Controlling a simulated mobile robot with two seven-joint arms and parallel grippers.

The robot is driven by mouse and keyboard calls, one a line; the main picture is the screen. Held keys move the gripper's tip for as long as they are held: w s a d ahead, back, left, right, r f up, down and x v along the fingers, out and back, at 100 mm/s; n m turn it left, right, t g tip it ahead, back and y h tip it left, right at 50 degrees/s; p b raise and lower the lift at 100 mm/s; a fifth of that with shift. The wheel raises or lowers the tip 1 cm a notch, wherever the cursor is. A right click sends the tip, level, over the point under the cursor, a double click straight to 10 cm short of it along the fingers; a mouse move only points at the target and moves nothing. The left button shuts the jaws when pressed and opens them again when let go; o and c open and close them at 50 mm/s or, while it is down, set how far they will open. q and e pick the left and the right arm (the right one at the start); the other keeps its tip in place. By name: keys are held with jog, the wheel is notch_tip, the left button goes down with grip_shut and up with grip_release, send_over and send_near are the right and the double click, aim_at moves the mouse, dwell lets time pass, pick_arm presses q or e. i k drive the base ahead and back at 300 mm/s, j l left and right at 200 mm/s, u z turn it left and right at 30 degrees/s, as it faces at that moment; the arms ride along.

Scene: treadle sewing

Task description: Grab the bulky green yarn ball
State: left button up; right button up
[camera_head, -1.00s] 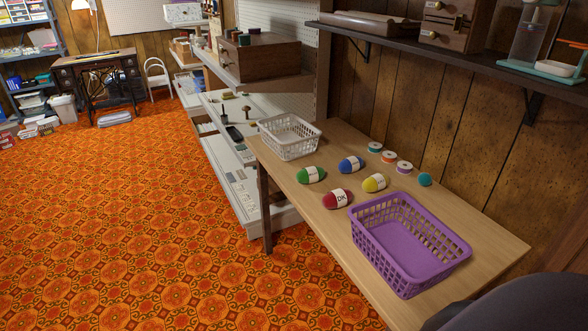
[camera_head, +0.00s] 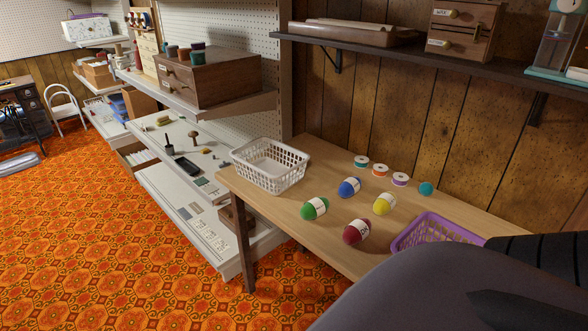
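The green yarn ball (camera_head: 315,209) lies on the wooden table, near its front left edge. It has a white label band. A dark red yarn ball (camera_head: 357,231) lies to its right and nearer, a blue one (camera_head: 349,187) lies behind it, and a yellow one (camera_head: 384,203) lies farther right. Neither of my grippers is in view. A large dark grey shape, which seems to be part of my own arm, covers the lower right and hides part of the table.
A white basket (camera_head: 270,178) stands at the table's left end. A purple basket (camera_head: 432,228) is partly hidden at right. Several ribbon spools and a teal ball (camera_head: 425,188) lie along the back. A dark shelf (camera_head: 400,54) overhangs the table. Patterned carpet (camera_head: 110,240) is open at left.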

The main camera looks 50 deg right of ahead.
aim_at(314, 208)
jog(key=i+z, duration=0.3)
jog(key=i, duration=0.2)
jog(key=i+j+z, duration=0.3)
jog(key=i, duration=0.2)
jog(key=i+z, duration=0.1)
jog(key=z, duration=0.3)
jog(key=i+z, duration=0.1)
jog(key=z, duration=0.3)
jog(key=i+z, duration=0.1)
jog(key=z, duration=1.55)
